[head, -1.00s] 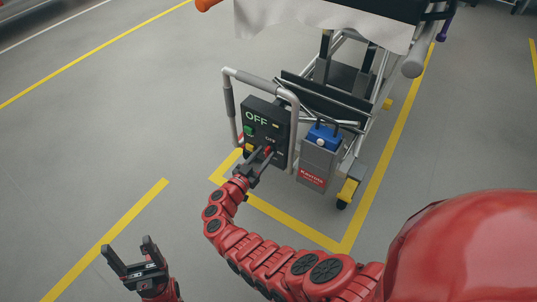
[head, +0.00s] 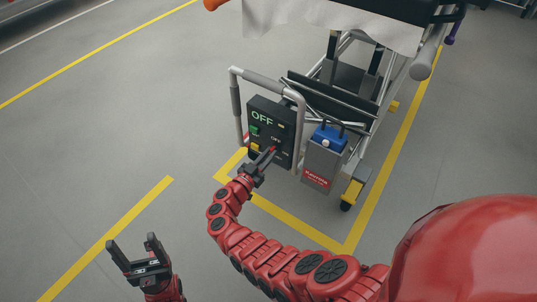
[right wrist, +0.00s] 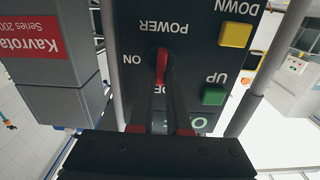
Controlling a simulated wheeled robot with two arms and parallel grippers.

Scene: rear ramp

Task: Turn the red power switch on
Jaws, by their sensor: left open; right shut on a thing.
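The red power switch (right wrist: 162,62) sits on the dark control panel (right wrist: 140,18), under the POWER label and beside ON, in the upside-down right wrist view. In the head view only a little of the red switch (head: 273,149) shows past the fingers. The panel (head: 285,115) shows a large green OFF. My right gripper (right wrist: 164,84) is shut on the switch lever, its two fingers on either side of it; it also shows in front of the panel in the head view (head: 270,153). My left gripper (head: 132,248) is open and empty, low on the left, well away from the panel.
Green UP (right wrist: 214,96) and yellow DOWN (right wrist: 235,34) buttons are beside the switch. A grey handle bar (head: 236,100) frames the panel. A grey box with a blue top (head: 324,162) stands just right. Open floor (head: 100,130) lies left.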

